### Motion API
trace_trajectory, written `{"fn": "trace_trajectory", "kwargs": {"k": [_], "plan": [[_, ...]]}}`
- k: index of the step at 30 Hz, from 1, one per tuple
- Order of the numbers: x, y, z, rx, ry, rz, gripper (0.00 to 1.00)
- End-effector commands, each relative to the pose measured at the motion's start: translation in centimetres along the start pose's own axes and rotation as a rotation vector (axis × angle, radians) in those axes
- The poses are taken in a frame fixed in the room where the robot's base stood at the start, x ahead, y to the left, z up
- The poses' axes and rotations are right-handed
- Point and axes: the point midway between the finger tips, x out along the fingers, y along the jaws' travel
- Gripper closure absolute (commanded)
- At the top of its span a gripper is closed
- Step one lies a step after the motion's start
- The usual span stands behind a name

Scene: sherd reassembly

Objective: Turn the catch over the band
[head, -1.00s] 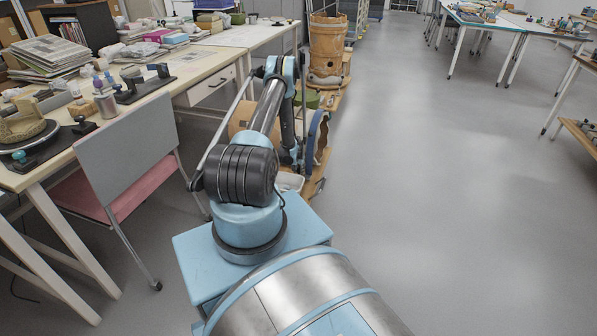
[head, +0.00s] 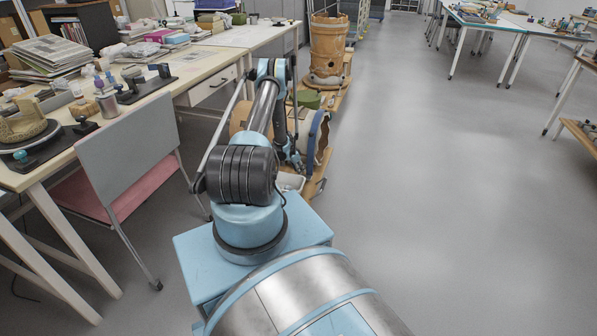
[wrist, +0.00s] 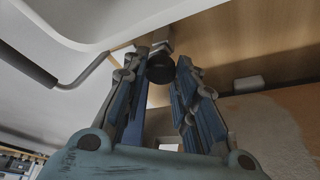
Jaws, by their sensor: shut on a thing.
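In the wrist view, the two blue-grey fingers of my gripper (wrist: 166,72) close around a dark round knob (wrist: 160,69) on a pale metal mount. This knob appears to be the catch; its tips-end grip partly hides it. The mount sits against a light wooden surface. I cannot make out the band clearly.
A wooden barrel-like vessel (head: 328,48) stands farther back on a low wooden board. A grey chair (head: 132,140) and a cluttered table (head: 180,78) are close on the left. The grey floor (head: 430,190) on the right is open. A white curved edge (wrist: 110,20) crosses the wrist view's upper left.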

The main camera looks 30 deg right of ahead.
Motion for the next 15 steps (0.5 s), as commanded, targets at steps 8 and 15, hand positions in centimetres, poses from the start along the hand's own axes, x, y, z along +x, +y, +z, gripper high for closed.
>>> {"fn": "trace_trajectory", "kwargs": {"k": [8, 15], "plan": [[0.04, 0.13, -0.09, 0.009, 0.0, 0.006, 0.98], [0.05, 0.15, -0.09, 0.009, 0.0, 0.006, 0.6]]}}
